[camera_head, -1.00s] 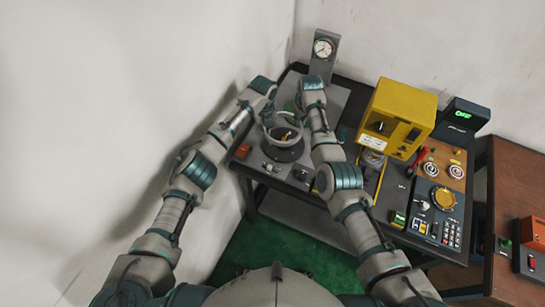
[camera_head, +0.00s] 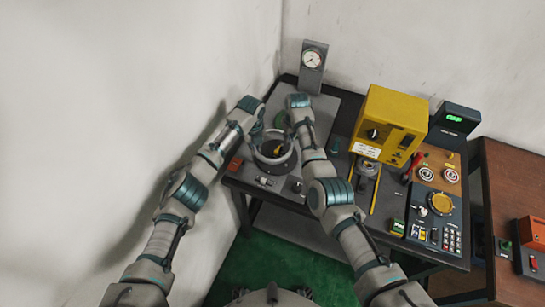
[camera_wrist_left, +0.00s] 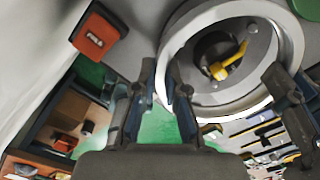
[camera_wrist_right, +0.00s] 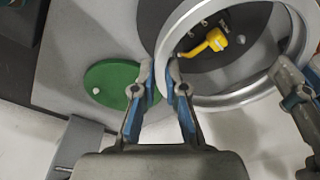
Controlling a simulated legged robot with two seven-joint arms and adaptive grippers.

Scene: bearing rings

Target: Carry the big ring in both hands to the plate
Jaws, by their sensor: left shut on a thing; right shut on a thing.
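The big ring (camera_head: 272,162) is a pale metal ring held between my two hands in the head view. My left gripper (camera_wrist_left: 168,97) is shut on its wall, which shows in the left wrist view (camera_wrist_left: 292,40). My right gripper (camera_wrist_right: 167,82) is shut on the other side; the ring also shows in the right wrist view (camera_wrist_right: 240,99). A dark round plate with a yellow lever (camera_wrist_right: 213,43) shows through the ring's opening. I cannot tell whether the ring touches this plate. In the head view, my arms partly hide the fingertips.
A green disc (camera_wrist_right: 112,82) lies on the grey slab beside the ring. A gauge stand (camera_head: 312,68) is behind. A yellow machine (camera_head: 388,125) and a control panel (camera_head: 432,225) are on the right. An orange box (camera_head: 235,164) is near the left wall.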

